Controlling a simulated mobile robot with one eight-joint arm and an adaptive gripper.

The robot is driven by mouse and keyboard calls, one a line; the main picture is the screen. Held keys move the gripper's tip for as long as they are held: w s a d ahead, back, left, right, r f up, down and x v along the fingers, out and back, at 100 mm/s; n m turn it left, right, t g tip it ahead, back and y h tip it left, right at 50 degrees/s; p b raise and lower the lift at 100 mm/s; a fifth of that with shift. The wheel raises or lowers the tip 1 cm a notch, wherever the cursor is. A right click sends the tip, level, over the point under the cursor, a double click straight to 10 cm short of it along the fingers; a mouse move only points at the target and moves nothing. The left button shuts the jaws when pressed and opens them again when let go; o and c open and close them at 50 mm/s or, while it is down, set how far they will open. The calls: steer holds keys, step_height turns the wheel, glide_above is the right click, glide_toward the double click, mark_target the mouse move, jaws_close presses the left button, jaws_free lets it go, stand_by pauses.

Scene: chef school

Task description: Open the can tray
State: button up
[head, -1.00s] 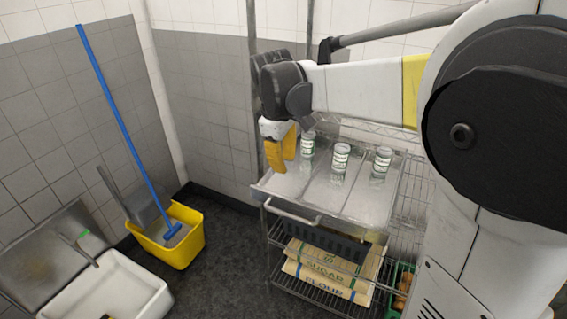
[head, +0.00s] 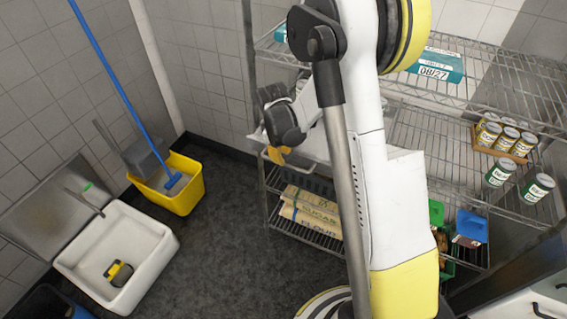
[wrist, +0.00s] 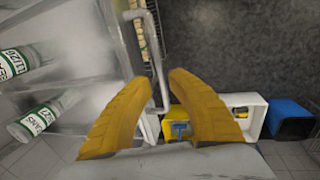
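The can tray (head: 315,147) is a pale metal tray on the wire rack, mostly hidden behind my arm in the head view. In the wrist view its surface (wrist: 80,60) fills the left side, with white-and-green labelled cans (wrist: 45,115) in it. Its light bar handle (wrist: 157,62) runs along the tray's front side and shows between and beyond my fingertips. My gripper (wrist: 160,78) has its yellow fingers apart, with nothing clearly held. In the head view my gripper (head: 278,154) is at the tray's front left corner. Whether it touches the handle cannot be told.
Sugar and flour sacks (head: 311,210) lie on the shelf below. The rack's right side holds yellow cans (head: 497,138) and green cans (head: 537,187). A yellow mop bucket (head: 181,190) and a white sink (head: 118,256) stand left. Dark floor between is clear.

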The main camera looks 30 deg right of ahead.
mark_target(284, 164)
steer(key=f, duration=0.4)
steer(key=shift+w+d+f+b, duration=0.3)
steer(key=shift+d, duration=0.05)
steer(key=shift+s, duration=0.1)
jaws_close()
